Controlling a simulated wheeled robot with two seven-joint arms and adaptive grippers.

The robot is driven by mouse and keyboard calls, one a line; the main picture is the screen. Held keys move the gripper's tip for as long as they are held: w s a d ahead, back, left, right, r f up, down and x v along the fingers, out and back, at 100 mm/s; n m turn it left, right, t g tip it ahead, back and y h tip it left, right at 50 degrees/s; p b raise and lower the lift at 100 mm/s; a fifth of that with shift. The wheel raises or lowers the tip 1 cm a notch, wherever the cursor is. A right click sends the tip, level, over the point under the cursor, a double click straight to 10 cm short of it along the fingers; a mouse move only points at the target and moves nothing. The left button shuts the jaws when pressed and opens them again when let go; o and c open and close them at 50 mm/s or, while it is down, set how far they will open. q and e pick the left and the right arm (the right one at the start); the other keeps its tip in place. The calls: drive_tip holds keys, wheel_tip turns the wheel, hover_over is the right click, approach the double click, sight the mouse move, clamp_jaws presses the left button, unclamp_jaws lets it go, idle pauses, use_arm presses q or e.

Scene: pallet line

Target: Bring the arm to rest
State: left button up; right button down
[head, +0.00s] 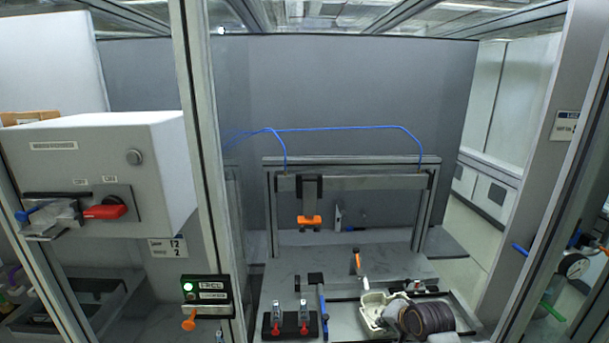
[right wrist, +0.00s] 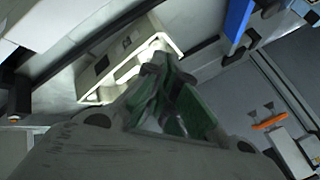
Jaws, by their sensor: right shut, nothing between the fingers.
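My right gripper (head: 390,311) is low in the head view, with its dark round wrist just to the right of it. It is over or beside a white tray (head: 370,298); I cannot tell whether they touch. In the right wrist view the fingers (right wrist: 160,72) with green inner pads are shut and empty. The white tray (right wrist: 92,80) shows just beyond the fingertips there.
Red-handled toggle clamps (head: 303,322) are left of the tray. A grey post (head: 206,160) and a cabinet with a red switch handle (head: 105,211) are at left. A post (head: 545,190) stands at right.

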drive_tip(key=s+f+n+g+h, duration=0.1)
drive_tip(key=s+f+n, duration=0.15)
drive_tip(key=s, duration=0.65)
drive_tip(key=s+a+f+n+g, duration=0.15)
drive_tip(key=s+n, duration=0.25)
drive_tip(key=s, duration=0.5)
drive_tip(key=s+d+f+n+g+h, duration=0.15)
drive_tip(key=s+n, duration=0.25)
drive_tip(key=s, duration=0.5)
wheel_tip(320, 180, down, 33)
drive_tip(key=s+g, duration=0.2)
drive_tip(key=s, duration=0.1)
drive_tip(key=s+d+f+b, duration=0.1)
drive_tip(key=s+d+f, duration=0.2)
drive_tip(key=s+f, duration=1.8)
drive_tip(key=shift+s+g+y, duration=0.35)
drive_tip(key=shift+s+g, duration=0.05)
drive_tip(key=shift+s, duration=0.1)
